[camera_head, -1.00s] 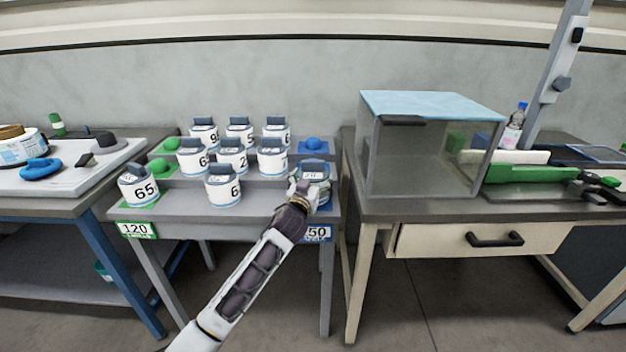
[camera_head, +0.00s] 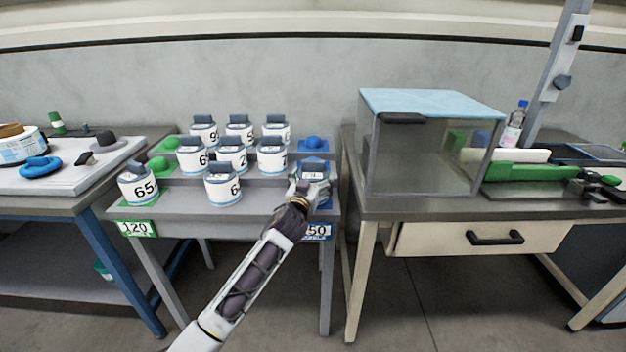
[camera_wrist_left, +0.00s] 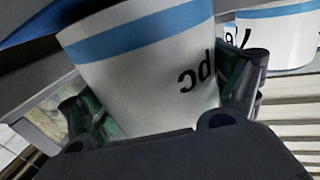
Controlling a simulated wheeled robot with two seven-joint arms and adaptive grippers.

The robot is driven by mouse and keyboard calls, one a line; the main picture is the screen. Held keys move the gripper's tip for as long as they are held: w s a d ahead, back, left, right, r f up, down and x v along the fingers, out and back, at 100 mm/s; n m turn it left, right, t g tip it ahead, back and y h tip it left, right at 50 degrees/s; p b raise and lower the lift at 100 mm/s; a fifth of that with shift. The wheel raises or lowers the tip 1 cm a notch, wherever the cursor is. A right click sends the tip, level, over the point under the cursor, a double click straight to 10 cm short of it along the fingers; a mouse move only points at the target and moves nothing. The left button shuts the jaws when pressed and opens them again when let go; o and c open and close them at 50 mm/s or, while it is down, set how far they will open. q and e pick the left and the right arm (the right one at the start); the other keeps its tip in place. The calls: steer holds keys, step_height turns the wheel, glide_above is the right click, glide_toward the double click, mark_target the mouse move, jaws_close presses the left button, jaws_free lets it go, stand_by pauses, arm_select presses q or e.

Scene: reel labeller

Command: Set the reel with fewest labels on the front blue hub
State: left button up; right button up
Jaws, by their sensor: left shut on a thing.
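My left gripper (camera_head: 309,188) is at the right end of the grey reel table, over the front blue place. It is shut on a white reel (camera_head: 313,172), which it partly hides. In the left wrist view the held reel (camera_wrist_left: 145,65) fills the space between the fingers and shows a blue band; its print is only partly in view. The back blue hub (camera_head: 312,143) is bare on its blue pad. The front blue hub is hidden behind the gripper and reel. My right gripper is not in view.
Several numbered reels stand left of the gripper, the nearest being a front reel (camera_head: 223,185) and one behind it (camera_head: 271,156). A reel marked 65 (camera_head: 138,185) stands at the left on green. A green hub (camera_head: 157,164) is bare. A glass-sided box (camera_head: 425,155) stands right.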

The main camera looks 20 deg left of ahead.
arm_select(q)
steer(key=shift+f, duration=0.3)
steer(key=o, duration=0.9)
steer(key=shift+c, duration=0.2)
steer(key=shift+s, duration=0.1)
steer(key=shift+s+p, duration=0.5)
steer(key=shift+s, duration=2.1)
steer(key=shift+s+d+p, duration=0.1)
steer(key=shift+s+p, duration=0.3)
steer(key=shift+s, duration=2.4)
